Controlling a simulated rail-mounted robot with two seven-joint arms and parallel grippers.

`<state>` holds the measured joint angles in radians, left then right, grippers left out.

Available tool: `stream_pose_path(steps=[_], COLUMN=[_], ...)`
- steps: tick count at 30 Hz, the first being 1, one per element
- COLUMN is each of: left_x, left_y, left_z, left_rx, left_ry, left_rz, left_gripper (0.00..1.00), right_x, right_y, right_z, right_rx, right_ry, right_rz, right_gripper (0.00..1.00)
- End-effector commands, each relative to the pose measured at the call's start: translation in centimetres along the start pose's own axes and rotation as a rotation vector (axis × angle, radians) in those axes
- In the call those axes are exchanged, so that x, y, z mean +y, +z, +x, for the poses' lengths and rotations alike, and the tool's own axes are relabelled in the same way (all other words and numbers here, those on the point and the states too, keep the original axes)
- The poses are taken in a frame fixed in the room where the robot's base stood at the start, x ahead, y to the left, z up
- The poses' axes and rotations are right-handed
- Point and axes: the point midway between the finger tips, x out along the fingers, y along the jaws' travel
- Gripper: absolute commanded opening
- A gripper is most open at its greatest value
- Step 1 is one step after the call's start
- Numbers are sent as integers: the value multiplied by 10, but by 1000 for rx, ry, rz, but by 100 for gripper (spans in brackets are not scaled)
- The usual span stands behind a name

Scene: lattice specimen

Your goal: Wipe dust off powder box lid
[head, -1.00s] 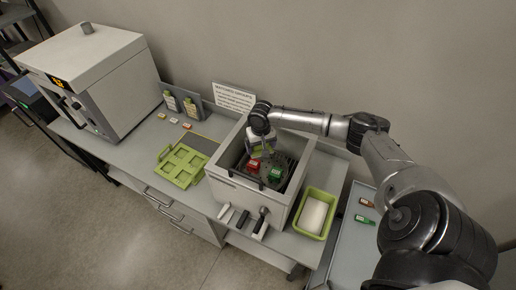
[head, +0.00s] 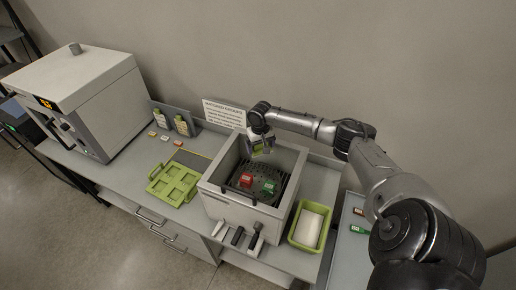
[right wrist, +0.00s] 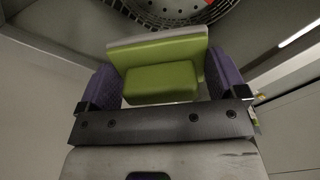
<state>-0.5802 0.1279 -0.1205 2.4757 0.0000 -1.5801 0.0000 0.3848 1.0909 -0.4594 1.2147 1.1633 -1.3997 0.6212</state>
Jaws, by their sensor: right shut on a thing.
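My right gripper (head: 262,153) is shut on a green block with a pale edge (right wrist: 155,75), which sits between its two purple fingers in the right wrist view. In the head view it hangs over the back part of an open grey box (head: 238,203). The plate's rim also shows at the top of the right wrist view (right wrist: 170,18). I cannot pick out a powder box lid for sure. My left gripper is not in view.
A green bin (head: 303,248) with a white block (head: 309,228) stands right of the box. Several hand tools (head: 237,237) lie before it.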

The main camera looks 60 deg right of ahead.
Motion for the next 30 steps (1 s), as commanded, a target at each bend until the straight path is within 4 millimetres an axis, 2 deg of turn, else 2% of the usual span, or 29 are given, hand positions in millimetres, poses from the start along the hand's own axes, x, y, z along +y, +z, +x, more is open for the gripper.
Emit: stream_pose_path(steps=[1, 15, 24, 30], left_x=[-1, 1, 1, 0], left_y=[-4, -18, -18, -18], left_z=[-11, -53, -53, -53], left_rx=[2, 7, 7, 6], left_ry=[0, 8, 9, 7], left_rz=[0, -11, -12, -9], left_gripper=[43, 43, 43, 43], right_x=[0, -3, -8, -9], right_y=[-1, -2, -3, -3], right_z=[-15, -52, -68, -70], right_rx=[6, 5, 5, 5], right_ry=[-2, -3, -2, -2], right_rz=[0, -2, -10, -11], right_gripper=[68, 68, 68, 68])
